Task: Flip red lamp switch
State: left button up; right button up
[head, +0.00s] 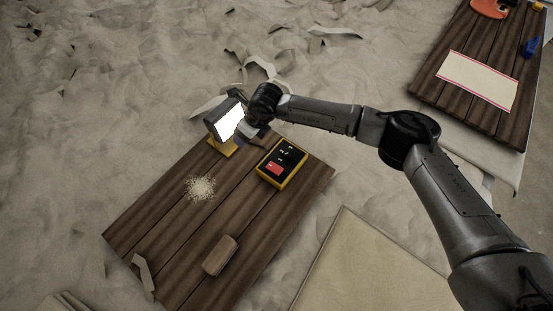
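A lamp with a black housing and a bright white panel (229,121) stands on a yellow base (222,149) at the far end of the wooden table. I cannot make out a red switch on the lamp itself; my arm's end covers part of its right side. My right gripper (243,137) is at the lamp's right side, pointing down close to the panel and base. Its fingers are too small and hidden to tell whether they are open or touching the lamp. My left gripper is not in view.
A yellow and black box (292,158) with a red patch lies right of the lamp. A pile of pale grains (200,188) and a brown brush-like block (220,255) are on the wooden table (175,245). Another table (437,95) is at upper right.

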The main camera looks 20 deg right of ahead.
aim_at(268, 164)
jog(key=s+d+f+g+h, duration=0.2)
jog(key=s+d+g+h, duration=0.1)
jog(key=s+d+h, duration=0.15)
pick_arm(q)
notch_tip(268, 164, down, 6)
jog(key=b, duration=0.5)
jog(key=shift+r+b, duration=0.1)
jog(key=shift+b, duration=0.3)
pick_arm(e)
jog(key=shift+m+y, duration=0.35)
jog(key=shift+m, duration=0.05)
jog(key=f, duration=1.1)
jog(key=shift+w+d+f, duration=0.15)
jog(key=shift+w+f, duration=0.05)
jog(key=shift+w, duration=0.2)
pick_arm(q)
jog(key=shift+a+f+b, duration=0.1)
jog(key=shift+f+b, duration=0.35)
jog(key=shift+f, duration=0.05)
pick_arm(e)
jog(key=shift+f, duration=0.8)
jog(key=shift+c, duration=0.3)
